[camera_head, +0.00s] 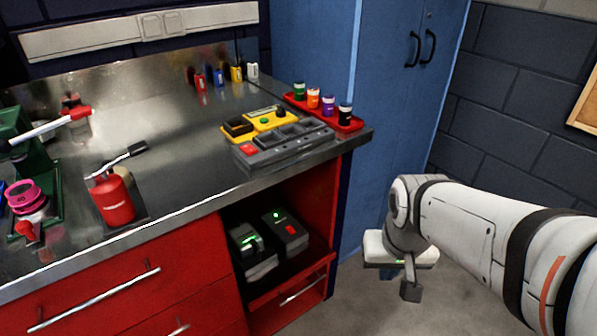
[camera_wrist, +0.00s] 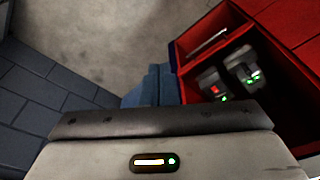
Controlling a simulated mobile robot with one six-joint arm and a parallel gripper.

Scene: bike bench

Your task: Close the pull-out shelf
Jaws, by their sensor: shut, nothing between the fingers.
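The pull-out shelf (camera_head: 292,280) is in the open red bay under the right end of the bench. It has a red front lip with a pale bar handle (camera_head: 303,291). Two dark battery-like units stand on it, the left one (camera_head: 252,246) and the right one (camera_head: 285,230), with green and red lights. I cannot tell exactly how far out it stands. In the wrist view the shelf front (camera_wrist: 197,42) and both units show at upper right. My gripper (camera_head: 410,290) is shut and empty, pointing down, to the right of the shelf and apart from it.
A blue cabinet (camera_head: 385,110) stands behind my gripper. Red drawers (camera_head: 120,290) lie left of the bay. The steel bench top (camera_head: 185,140) holds a red bottle (camera_head: 113,200), a grey-yellow charger (camera_head: 280,145) and a red tray with small pots (camera_head: 352,124). Floor (camera_head: 375,305) is clear.

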